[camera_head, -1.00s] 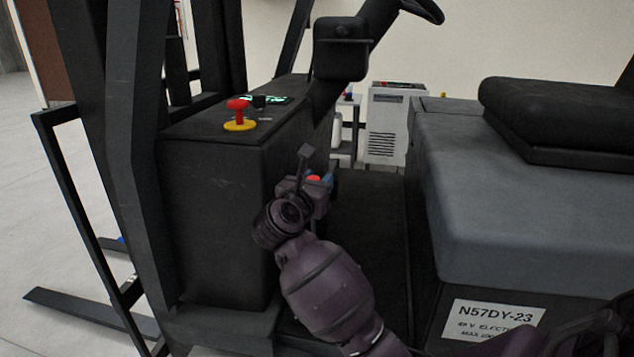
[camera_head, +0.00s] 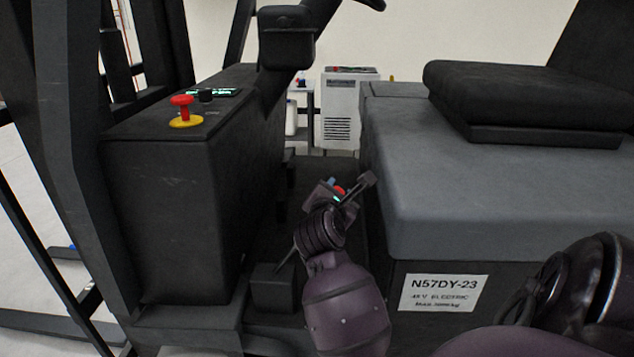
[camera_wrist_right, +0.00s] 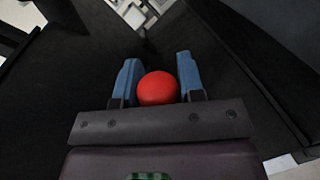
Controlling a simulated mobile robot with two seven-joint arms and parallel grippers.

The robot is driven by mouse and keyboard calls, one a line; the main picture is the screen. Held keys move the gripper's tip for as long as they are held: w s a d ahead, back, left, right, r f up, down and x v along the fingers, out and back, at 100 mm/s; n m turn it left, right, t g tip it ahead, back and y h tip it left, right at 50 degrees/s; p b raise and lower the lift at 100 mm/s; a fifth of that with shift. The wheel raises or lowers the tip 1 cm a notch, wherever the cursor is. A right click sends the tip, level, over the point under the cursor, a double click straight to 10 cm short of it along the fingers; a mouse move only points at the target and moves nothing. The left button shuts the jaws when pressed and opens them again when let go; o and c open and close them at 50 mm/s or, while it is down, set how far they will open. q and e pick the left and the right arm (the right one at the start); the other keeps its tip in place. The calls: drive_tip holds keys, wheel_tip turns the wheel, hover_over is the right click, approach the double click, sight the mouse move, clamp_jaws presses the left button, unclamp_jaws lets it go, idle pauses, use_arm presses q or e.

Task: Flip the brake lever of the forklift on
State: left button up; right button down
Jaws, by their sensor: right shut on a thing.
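The forklift shows in the head view, with a black front console (camera_head: 185,220) and a grey seat base (camera_head: 480,180). The brake lever's red round knob (camera_wrist_right: 158,88) sits between the blue fingers of my right gripper (camera_wrist_right: 158,75) in the right wrist view. The right gripper is shut on this knob. In the head view, the right gripper (camera_head: 335,187) is over the footwell between console and seat base, with a bit of red showing. A thin dark rod (camera_head: 288,259) rises from a low black block; my arm hides where it leads. My left gripper is not in view.
A red button on a yellow base (camera_head: 186,117) stands on the console top. The black seat (camera_head: 530,100) is at the right. A white cabinet (camera_head: 341,110) stands behind. The seat base side is close to my right gripper.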

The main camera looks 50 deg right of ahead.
drive_tip(key=shift+s+d+f+m, duration=0.4)
drive_tip(key=shift+s+d+f, duration=0.15)
drive_tip(key=shift+s+f, duration=0.2)
drive_tip(key=shift+f, duration=0.1)
drive_tip(key=c, duration=1)
unclamp_jaws()
drive_tip(key=shift+c, duration=0.2)
drive_tip(key=o, duration=0.3)
drive_tip(key=shift+s+d, duration=0.1)
drive_tip(key=shift+r, duration=0.25)
